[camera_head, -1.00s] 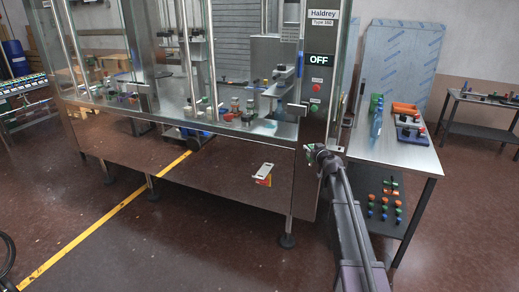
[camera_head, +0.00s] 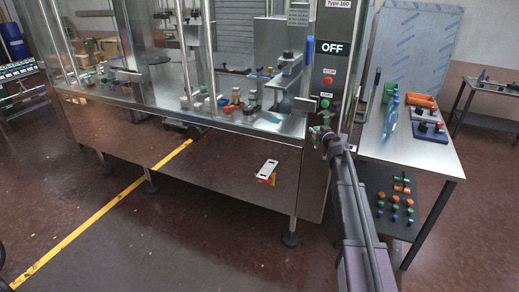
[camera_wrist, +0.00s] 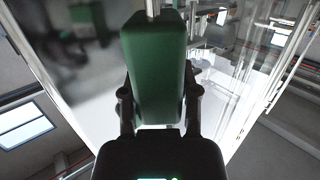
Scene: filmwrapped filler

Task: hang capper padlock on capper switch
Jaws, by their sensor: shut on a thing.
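My gripper (camera_head: 326,140) is in front of the lower part of the machine's control column. In the wrist view, my gripper (camera_wrist: 158,98) is shut on a green block-shaped body, the padlock (camera_wrist: 155,65), with a finger on each side. A pale metal bar, seemingly its shackle, shows at the top edge of that view. In the head view the padlock is too small to make out clearly. The column (camera_head: 327,60) carries a lit "OFF" display (camera_head: 331,48), a red button (camera_head: 328,80) and a green button (camera_head: 325,103). I cannot tell which part is the capper switch.
A white-and-red tag (camera_head: 267,170) is on the machine's front panel.

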